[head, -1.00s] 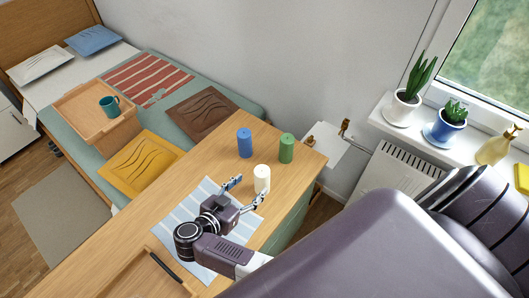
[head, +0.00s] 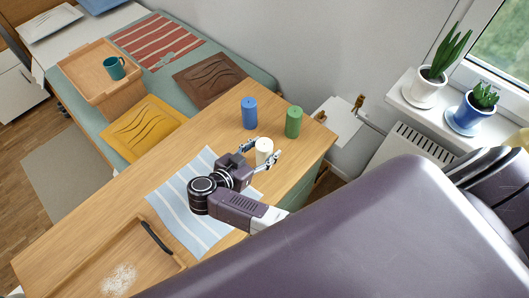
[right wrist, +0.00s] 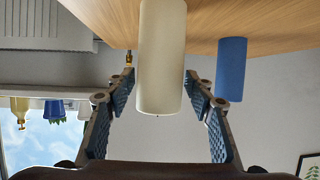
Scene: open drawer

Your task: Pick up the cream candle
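The cream candle (head: 264,146) stands upright on the wooden desk, near its right edge. My right gripper (head: 262,154) is at the candle, with one finger on each side of it. In the right wrist view, which looks upside down, the candle (right wrist: 161,60) is between the two fingers of the right gripper (right wrist: 160,80). The fingers are spread, with only a narrow gap to the candle's sides, and I see no clear grip. My left gripper is not in view.
A blue candle (head: 249,113) and a green candle (head: 293,122) stand just behind on the desk. A striped cloth (head: 172,205) lies under my right arm. A wooden tray (head: 95,262) with a dark handle is at the front left. The desk's left middle is bare.

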